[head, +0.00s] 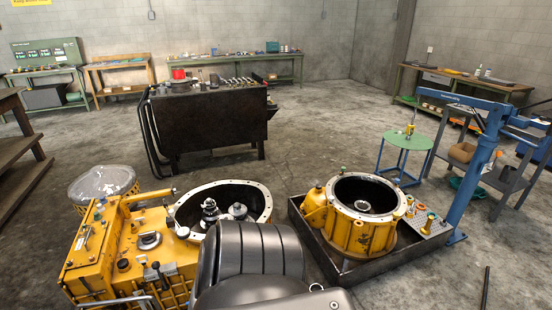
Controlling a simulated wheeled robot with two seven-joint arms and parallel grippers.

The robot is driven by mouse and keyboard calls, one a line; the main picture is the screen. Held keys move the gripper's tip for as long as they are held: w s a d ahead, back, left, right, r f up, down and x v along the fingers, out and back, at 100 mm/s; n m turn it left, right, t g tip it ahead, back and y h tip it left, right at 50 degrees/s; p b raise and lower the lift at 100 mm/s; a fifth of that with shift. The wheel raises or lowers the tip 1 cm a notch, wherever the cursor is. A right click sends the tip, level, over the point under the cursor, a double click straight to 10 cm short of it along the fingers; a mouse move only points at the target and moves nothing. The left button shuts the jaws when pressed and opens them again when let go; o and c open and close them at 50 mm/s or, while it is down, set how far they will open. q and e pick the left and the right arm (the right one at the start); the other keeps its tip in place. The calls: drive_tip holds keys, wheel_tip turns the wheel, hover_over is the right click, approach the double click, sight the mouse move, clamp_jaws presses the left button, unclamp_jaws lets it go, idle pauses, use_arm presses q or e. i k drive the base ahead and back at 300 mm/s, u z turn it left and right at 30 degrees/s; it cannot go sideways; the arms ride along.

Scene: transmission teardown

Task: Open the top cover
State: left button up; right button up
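A yellow transmission case (150,260) stands at the lower left, with levers and knobs on its top. Its round bell opening (222,202) is uncovered and shows dark and silver gear parts inside. A clear dome (102,183) sits on a yellow round part behind the case. A second yellow round housing (362,232) sits upright in a black tray (352,275), its top open. I cannot tell which part is the top cover. Dark grey arm links of mine fill the lower middle and hide part of the case's right side. Neither gripper shows.
A blue hoist (475,165) stands right of the tray, by a green round stool (407,142) and a grey cart (500,175). A black tool cabinet (210,122) stands behind. Workbenches line the walls. The floor in the right foreground is mostly clear, apart from a dark rod (485,288).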

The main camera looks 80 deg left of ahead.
sight(88, 244)
drive_tip(key=u, duration=5.7)
drive_tip(key=i, duration=3.95)
drive_tip(key=z, duration=1.9)
